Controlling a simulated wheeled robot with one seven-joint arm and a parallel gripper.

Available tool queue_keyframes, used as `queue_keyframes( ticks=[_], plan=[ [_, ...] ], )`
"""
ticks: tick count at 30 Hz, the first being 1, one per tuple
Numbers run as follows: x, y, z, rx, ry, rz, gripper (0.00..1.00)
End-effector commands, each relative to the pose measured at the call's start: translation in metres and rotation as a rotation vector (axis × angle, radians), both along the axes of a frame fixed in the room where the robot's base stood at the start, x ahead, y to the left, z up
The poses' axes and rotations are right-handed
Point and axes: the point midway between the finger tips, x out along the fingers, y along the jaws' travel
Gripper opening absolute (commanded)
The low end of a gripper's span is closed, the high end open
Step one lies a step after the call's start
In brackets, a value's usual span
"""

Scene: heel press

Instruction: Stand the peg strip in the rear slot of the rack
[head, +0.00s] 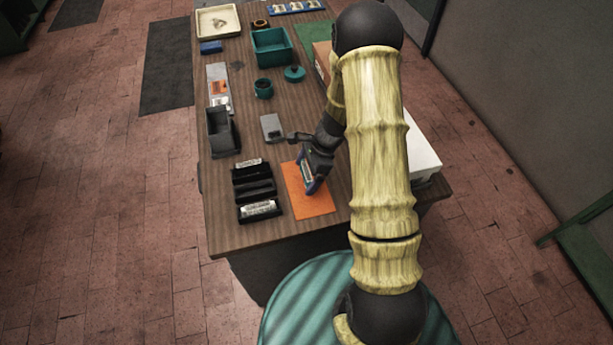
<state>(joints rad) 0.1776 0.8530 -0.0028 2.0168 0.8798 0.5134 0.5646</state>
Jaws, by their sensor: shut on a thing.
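My gripper (316,163) is shut on the peg strip (307,174), a narrow dark-blue piece with a pale face. The strip is tilted and shows above the orange mat (311,205); I cannot tell whether it touches the mat. The fingers hide part of it. The black rack (254,187) stands on the table to the left of my gripper, apart from the strip. A white label with dark marks shows at its far end and another at its near end. Its slots are dark and hard to make out.
A grey phone-like block (272,127) lies just behind the gripper. A dark open box (221,131) stands behind the rack. A teal cup (263,88), teal lid (294,73) and teal bin (272,46) are farther back. A white box (424,150) is at right, partly behind my arm.

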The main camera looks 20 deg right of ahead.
Motion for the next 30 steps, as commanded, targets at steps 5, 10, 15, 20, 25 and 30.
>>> queue_keyframes(
  ticks=[5, 10, 15, 20, 25, 30],
  plan=[
    [0.000, 0.000, 0.030, -0.001, -0.005, 0.001, 0.64],
    [0.000, 0.000, 0.059, -0.001, -0.004, 0.001, 0.64],
    [0.000, 0.000, 0.076, 0.000, 0.000, 0.001, 0.64],
    [0.000, 0.000, 0.079, 0.000, 0.001, -0.001, 0.64],
    [0.000, 0.000, 0.079, 0.000, 0.001, -0.001, 0.64],
    [0.000, 0.000, 0.078, 0.000, 0.001, -0.001, 0.64]
  ],
)
